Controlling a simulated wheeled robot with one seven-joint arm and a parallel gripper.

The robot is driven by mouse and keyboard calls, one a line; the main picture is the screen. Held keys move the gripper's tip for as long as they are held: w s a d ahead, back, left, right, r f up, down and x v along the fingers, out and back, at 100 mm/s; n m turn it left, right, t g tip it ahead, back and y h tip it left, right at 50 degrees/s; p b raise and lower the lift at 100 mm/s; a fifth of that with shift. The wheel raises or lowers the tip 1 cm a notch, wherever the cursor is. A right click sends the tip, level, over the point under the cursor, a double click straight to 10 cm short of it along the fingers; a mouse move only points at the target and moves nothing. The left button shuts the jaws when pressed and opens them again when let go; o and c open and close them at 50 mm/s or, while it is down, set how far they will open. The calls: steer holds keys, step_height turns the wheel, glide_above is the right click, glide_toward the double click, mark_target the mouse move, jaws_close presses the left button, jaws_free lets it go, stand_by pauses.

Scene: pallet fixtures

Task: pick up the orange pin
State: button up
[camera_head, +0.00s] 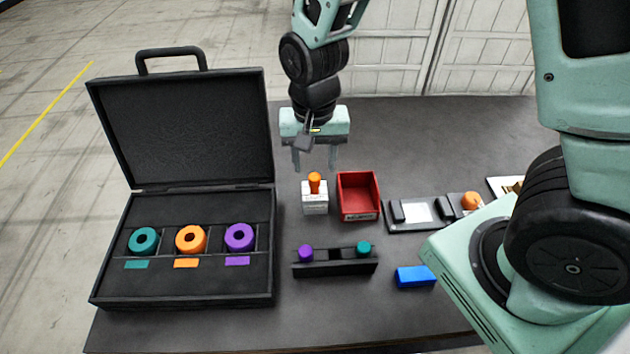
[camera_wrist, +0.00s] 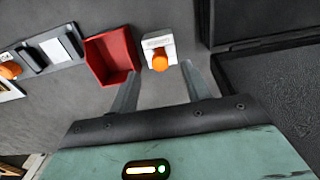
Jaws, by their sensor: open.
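The orange pin (camera_head: 314,183) stands upright in a small white block (camera_head: 315,203) on the dark table, between the open case and the red bin. In the wrist view the orange pin (camera_wrist: 159,62) shows in the white block (camera_wrist: 158,44), just beyond the fingertips and between their lines. My gripper (camera_head: 315,168) is open and empty, pointing down, above and slightly behind the pin. Its two fingers also show in the wrist view (camera_wrist: 160,80), apart from the pin.
A red bin (camera_head: 358,213) stands close right of the white block. An open black case (camera_head: 180,280) with teal, orange and purple rings lies left. A black rack (camera_head: 335,268) with purple and teal pins and a blue block (camera_head: 415,277) are in front. A grey fixture (camera_head: 425,224) is right.

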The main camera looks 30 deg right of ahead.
mark_target(315, 176)
steer(key=shift+w+d+f+p, duration=0.1)
steer(key=shift+f+p, duration=0.3)
steer(key=shift+f, duration=1.15)
steer(key=shift+w+d+f+p, duration=0.1)
steer(key=shift+f+p, duration=0.3)
steer(key=shift+f, duration=1.1)
jaws_close()
